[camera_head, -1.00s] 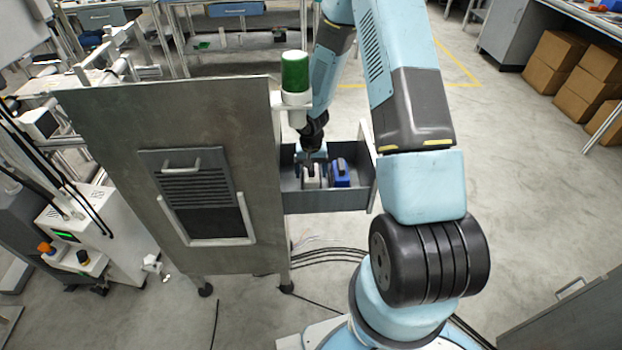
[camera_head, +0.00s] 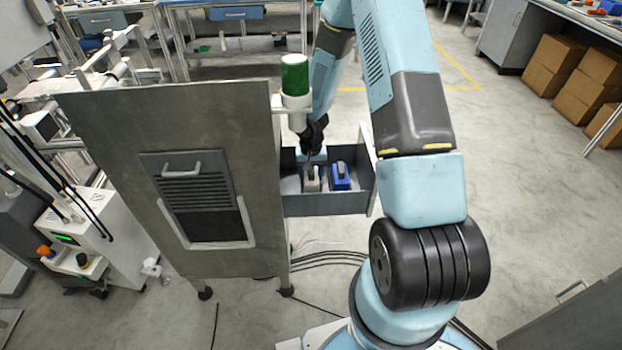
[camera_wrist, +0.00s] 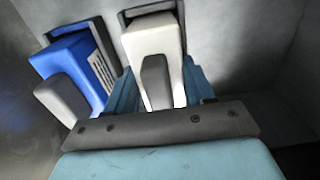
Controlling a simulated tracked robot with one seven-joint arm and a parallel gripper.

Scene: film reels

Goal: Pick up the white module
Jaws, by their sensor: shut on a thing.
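The white module (camera_wrist: 150,37) stands in the middle of the wrist view, with a grey grip (camera_wrist: 156,82) on its near end. My gripper (camera_wrist: 158,92) has its blue fingers on both sides of the module and is shut on it. In the head view the white module (camera_head: 311,184) shows inside the open grey drawer (camera_head: 325,204), below my gripper (camera_head: 312,158). The far end of the module is at a dark slot frame in the wrist view. I cannot tell whether it is still seated there.
A blue module (camera_wrist: 75,66) with a grey grip is close on the left in the wrist view; in the head view it is right of the white one (camera_head: 340,177). Drawer walls surround the gripper. A cabinet panel (camera_head: 110,150) and green-topped lamp (camera_head: 295,75) stand left.

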